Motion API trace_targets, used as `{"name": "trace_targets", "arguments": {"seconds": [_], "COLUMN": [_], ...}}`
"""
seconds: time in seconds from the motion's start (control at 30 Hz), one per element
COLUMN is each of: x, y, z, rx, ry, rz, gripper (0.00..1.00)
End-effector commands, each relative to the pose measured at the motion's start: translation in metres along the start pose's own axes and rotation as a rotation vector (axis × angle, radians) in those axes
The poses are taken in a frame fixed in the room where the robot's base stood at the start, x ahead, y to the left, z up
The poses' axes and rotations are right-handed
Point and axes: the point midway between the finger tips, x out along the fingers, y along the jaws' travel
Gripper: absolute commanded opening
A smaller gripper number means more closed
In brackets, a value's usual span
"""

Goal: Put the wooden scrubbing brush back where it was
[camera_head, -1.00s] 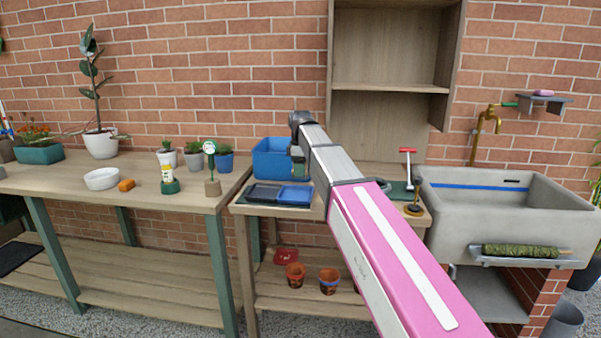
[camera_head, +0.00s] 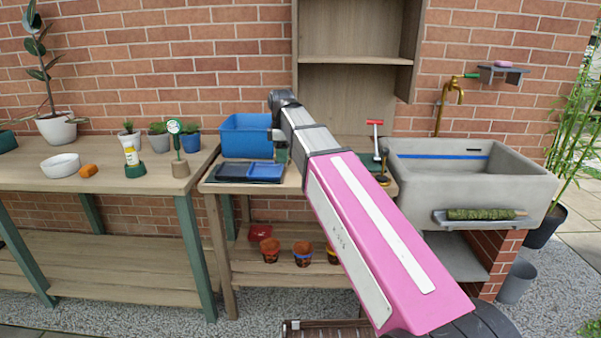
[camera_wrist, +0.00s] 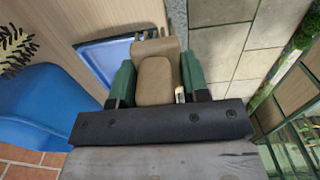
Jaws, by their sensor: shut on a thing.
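In the wrist view, a tan wooden block, taken as the wooden scrubbing brush (camera_wrist: 156,80), sits between the two green fingers of my gripper (camera_wrist: 157,72). The gripper is shut on it. A rounded wooden part shows beyond the fingers, and no bristles are visible. In the head view my arm reaches over the middle bench, and its far end is beside the blue bin (camera_head: 245,136). The brush cannot be made out there.
A black tray and a blue tray (camera_head: 265,171) lie on the middle bench (camera_head: 222,187) before the bin. A red-handled tool (camera_head: 375,140) stands right of my arm, near the stone sink (camera_head: 470,185). The left bench holds a white bowl (camera_head: 61,166) and several small plants.

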Motion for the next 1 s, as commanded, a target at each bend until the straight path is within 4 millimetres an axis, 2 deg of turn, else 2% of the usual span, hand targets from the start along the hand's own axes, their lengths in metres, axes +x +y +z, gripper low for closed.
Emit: {"name": "trace_targets", "arguments": {"seconds": [0.2,0.4,0.63,0.9,1.0], "x": [0.027,0.043,0.052,0.084,0.087], "y": [0.035,0.054,0.057,0.056,0.057], "z": [0.030,0.047,0.052,0.052,0.051], "rx": [0.002,0.000,-0.001,-0.001,-0.001], "ry": [0.000,0.000,0.000,0.000,0.000], "rz": [-0.001,0.000,-0.001,-0.001,0.001], "gripper": [0.16,0.16,0.16,0.16,0.16]}}
